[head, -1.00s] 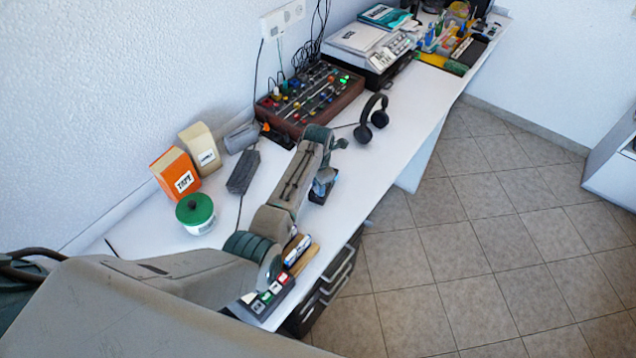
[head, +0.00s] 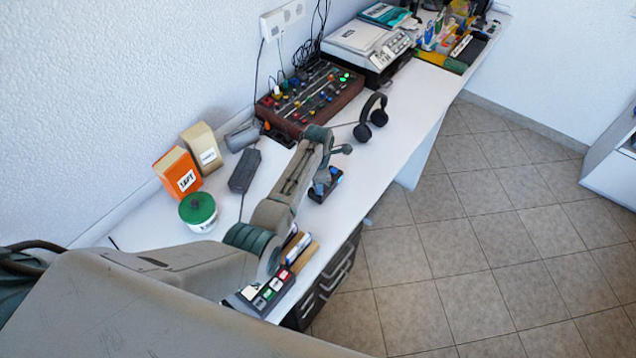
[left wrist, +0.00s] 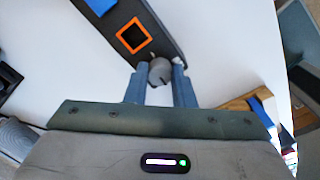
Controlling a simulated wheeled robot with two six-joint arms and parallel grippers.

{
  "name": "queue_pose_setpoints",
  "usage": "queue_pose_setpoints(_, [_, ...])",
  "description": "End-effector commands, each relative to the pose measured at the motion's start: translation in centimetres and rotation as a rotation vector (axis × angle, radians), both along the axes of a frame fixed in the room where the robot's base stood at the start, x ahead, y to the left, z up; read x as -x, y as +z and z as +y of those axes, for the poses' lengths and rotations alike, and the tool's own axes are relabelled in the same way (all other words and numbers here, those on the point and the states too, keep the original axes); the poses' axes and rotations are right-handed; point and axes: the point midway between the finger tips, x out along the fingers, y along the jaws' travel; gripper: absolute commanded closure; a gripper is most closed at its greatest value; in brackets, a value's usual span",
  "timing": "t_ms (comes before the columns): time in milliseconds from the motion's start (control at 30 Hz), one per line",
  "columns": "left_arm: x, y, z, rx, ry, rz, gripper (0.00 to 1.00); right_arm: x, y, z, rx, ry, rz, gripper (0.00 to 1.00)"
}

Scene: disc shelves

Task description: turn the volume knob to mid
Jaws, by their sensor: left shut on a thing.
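The volume knob (left wrist: 160,71) is a small grey round knob at the near end of a dark grey panel (left wrist: 127,22) in the left wrist view. A dark mark shows on its near side. My left gripper (left wrist: 160,82) is shut on the knob, with one blue-grey finger on each side. In the head view the panel (head: 335,180) is a small dark box near the table's front edge, partly hidden by my left gripper (head: 320,186). The knob is hidden there. My right gripper is out of view.
A mixer board (head: 311,97) stands behind, with headphones (head: 372,118) to its right. A black adapter (head: 244,170), a green-lidded jar (head: 197,211) and an orange box (head: 177,174) lie left. A button strip (head: 266,291) is nearer.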

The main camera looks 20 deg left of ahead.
Motion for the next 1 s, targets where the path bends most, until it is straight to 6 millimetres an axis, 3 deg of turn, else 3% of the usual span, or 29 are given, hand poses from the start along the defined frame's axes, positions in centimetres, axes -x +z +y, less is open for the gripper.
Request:
queue_pose_setpoints(633, [-0.03,0.06,-0.02,0.000,0.000,-0.001,1.00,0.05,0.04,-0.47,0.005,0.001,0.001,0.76])
queue_pose_setpoints(667, [-0.04,0.06,-0.02,0.000,0.000,-0.001,0.74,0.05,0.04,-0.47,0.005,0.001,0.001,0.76])
queue_pose_setpoints(767, [-0.03,0.05,-0.02,0.000,0.000,-0.001,0.55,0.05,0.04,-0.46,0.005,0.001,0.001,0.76])
queue_pose_setpoints(1000, [-0.01,0.03,-0.02,0.000,0.000,0.000,0.55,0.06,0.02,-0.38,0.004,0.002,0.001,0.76])
